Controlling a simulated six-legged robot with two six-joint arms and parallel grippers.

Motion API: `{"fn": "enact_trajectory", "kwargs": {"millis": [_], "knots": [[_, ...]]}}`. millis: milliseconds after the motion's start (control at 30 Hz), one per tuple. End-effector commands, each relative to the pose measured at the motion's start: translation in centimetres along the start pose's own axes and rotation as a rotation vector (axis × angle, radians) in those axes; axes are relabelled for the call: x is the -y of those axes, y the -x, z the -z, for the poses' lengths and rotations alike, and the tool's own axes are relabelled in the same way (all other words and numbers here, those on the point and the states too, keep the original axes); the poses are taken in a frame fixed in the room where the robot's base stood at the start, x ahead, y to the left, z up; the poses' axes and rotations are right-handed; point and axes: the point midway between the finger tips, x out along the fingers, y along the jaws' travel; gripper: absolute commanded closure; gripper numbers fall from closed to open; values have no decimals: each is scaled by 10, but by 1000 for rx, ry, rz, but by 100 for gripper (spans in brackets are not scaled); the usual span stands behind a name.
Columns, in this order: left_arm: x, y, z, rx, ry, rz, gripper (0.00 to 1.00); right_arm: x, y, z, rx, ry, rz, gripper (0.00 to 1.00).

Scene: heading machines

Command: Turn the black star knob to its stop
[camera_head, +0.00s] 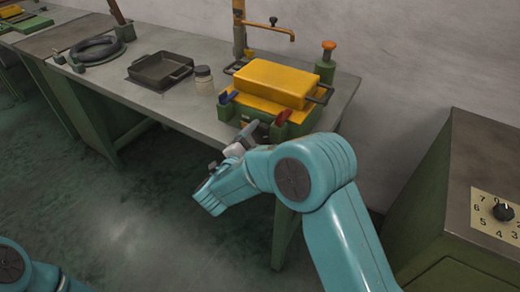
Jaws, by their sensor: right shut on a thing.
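My right gripper (246,136) is at the front of a green device with a yellow top (275,82) near the table's front edge. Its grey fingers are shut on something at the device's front. The black star knob cannot be made out clearly; the gripper and my teal wrist cover that spot. How far the knob is turned cannot be seen. My left arm shows only as a teal piece in the bottom left corner, and its gripper is out of view.
On the grey table (185,104) are a black tray (160,70), a jar (204,80), a black ring (97,48) and a brass tap (240,30). A green cabinet with a numbered dial (503,212) stands at the right. The floor in front is clear.

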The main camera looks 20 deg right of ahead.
Motion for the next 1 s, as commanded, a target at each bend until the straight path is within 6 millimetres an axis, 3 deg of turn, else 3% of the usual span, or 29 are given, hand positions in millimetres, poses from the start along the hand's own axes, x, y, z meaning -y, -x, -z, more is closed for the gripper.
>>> {"fn": "enact_trajectory", "kwargs": {"millis": [33, 100, 500, 533, 600, 1000], "knots": [[5, -14, 0, 0, 0, 0, 0, -4, 0, -4, -2, -34, 3, 55], [7, -19, 0, 0, 0, 0, 0, -3, 0, -3, -3, -69, 3, 55], [7, -20, 1, -1, 0, 0, 0, 0, 0, 1, -2, -101, 1, 55], [7, -20, 1, -1, 0, 0, 0, 0, 0, 1, -2, -101, 1, 18], [7, -20, 1, -1, 0, 0, 0, 0, 0, 1, -2, -101, 1, 0], [7, -20, 1, -1, 0, 0, 0, -2, 0, -1, 0, -96, -2, 0]]}}
